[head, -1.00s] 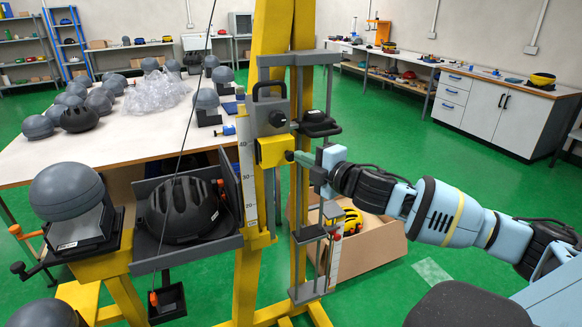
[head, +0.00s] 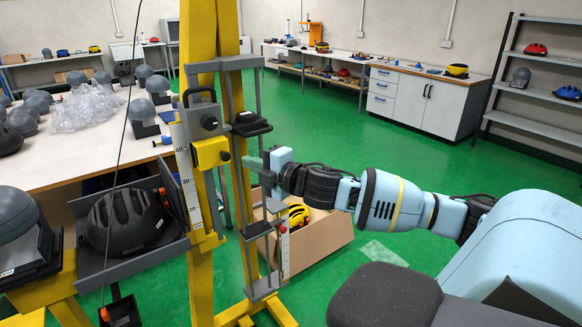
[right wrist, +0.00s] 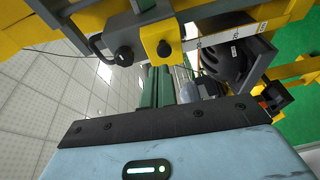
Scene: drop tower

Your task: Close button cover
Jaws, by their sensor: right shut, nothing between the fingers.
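A yellow box (head: 211,152) with a dark round knob is fixed on the drop tower (head: 202,85). A grey box (head: 203,118) with a black knob and a handle sits just above it. I cannot tell which part is the button cover, or whether it is open. My right gripper (head: 246,162) has green fingers, shut and empty, just right of the yellow box, with a small gap in the head view. In the right wrist view, the fingers (right wrist: 156,86) point toward the yellow box (right wrist: 161,35). My left gripper is out of view.
A black helmet (head: 126,220) lies in a grey tray left of the tower. A grey carriage with rails (head: 262,229) stands beneath my right gripper. A cardboard box (head: 325,240) with a yellow helmet is behind.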

